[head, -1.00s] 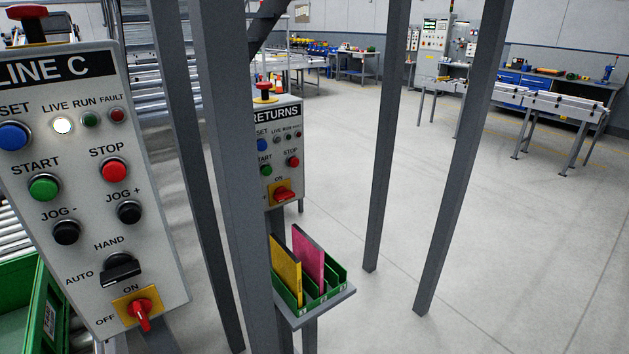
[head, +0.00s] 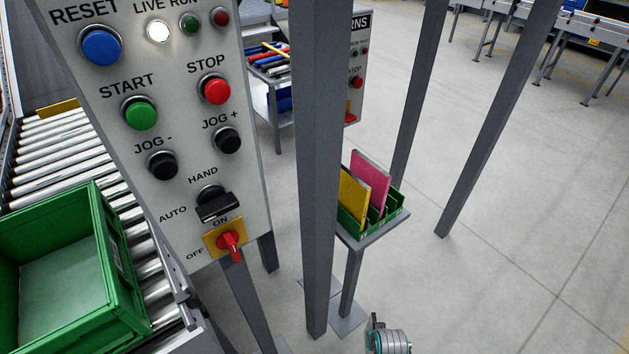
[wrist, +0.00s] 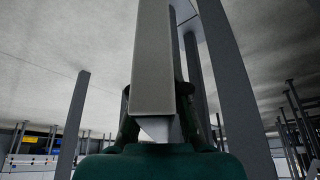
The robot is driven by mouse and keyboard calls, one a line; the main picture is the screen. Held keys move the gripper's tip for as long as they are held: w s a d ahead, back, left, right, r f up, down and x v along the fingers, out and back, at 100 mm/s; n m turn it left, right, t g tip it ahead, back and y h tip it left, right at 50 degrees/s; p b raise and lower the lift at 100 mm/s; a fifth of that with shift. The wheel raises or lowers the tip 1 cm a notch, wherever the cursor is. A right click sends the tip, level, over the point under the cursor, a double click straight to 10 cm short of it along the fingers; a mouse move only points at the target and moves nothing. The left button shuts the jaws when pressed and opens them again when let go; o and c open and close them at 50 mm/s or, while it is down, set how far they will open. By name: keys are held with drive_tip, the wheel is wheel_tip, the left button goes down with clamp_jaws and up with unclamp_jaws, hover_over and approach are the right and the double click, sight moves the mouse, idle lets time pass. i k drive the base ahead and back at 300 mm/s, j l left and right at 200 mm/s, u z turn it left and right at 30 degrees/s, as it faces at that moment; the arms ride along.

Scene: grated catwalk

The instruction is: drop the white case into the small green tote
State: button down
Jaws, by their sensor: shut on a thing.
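A green tote (head: 120,290) sits on the roller conveyor at the lower left of the head view. Its inside shows a bare, pale floor, and its left and near parts are cut off. I cannot tell its size against other totes. In the wrist view, my gripper (wrist: 155,98) is shut on a pale, flat-sided block, the white case (wrist: 152,55), which looks grey in shadow. The case stands out lengthwise from between the fingers. The head view shows only a bit of my arm at the bottom edge, not the case.
A control panel (head: 180,130) with buttons stands right beside the tote. A grey post (head: 322,200) rises in the middle, with more posts to the right. A small shelf (head: 375,235) holds a green rack with yellow and pink folders. Open floor (head: 530,250) lies right.

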sight(96, 266)
drive_tip(key=k+j, duration=0.1)
drive_tip(key=j, duration=0.35)
drive_tip(key=k+j, duration=0.1)
drive_tip(key=j, duration=0.3)
drive_tip(key=k+j, duration=0.1)
drive_tip(key=j, duration=0.35)
drive_tip(key=k+j, duration=0.1)
drive_tip(key=j, duration=0.35)
drive_tip(key=k+j, duration=0.1)
drive_tip(key=j, duration=0.3)
